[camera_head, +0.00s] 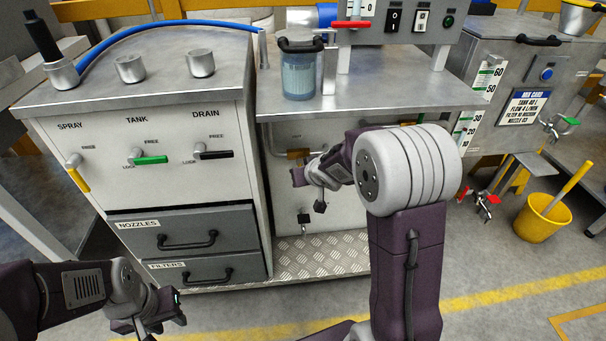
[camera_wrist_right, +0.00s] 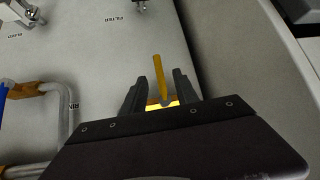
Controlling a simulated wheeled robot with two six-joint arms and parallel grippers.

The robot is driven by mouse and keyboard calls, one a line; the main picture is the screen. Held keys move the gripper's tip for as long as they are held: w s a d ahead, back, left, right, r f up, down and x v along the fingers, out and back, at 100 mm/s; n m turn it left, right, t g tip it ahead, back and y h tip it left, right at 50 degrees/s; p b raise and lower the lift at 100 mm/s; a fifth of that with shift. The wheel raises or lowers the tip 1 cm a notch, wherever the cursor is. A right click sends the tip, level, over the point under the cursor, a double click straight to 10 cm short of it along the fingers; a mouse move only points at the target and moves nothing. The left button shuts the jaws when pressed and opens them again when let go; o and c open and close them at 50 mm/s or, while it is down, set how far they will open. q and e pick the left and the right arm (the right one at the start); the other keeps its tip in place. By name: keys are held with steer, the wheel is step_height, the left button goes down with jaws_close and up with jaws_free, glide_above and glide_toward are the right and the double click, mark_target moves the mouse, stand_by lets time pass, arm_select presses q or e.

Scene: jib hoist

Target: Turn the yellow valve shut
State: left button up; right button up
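In the right wrist view, a valve's yellow handle (camera_wrist_right: 158,72) stands out from a pale panel (camera_wrist_right: 95,65). My right gripper (camera_wrist_right: 160,80) is open, with one finger on each side of the handle. A gap shows on both sides, so I see no firm grip. A bright yellow part (camera_wrist_right: 161,103) shows between the finger bases. In the head view my right arm covers much of this panel, and I cannot make out this handle there. My left gripper (camera_head: 158,322) is low at the bottom left, apart from the cabinet, and looks open and empty.
The left cabinet (camera_head: 190,118) has a yellow SPRAY handle (camera_head: 78,179), a green TANK handle (camera_head: 150,160) and a black DRAIN handle (camera_head: 213,155). A pipe with an orange part (camera_head: 298,153) sticks out from the middle panel. A yellow bucket (camera_head: 541,218) stands on the floor at right.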

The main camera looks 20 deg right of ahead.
step_height(320, 180, up, 6)
steer(key=s+a+p, duration=0.2)
steer(key=a+p, duration=0.1)
steer(key=p, duration=0.1)
steer(key=s+a+f+g+p, duration=0.1)
steer(key=s+f+g, duration=0.3)
steer(key=s, duration=0.8)
steer(key=s+a+f+g+p, duration=0.1)
steer(key=s+f+g, duration=0.3)
steer(key=s, duration=0.7)
step_height(320, 180, up, 38)
steer(key=p, duration=3.7)
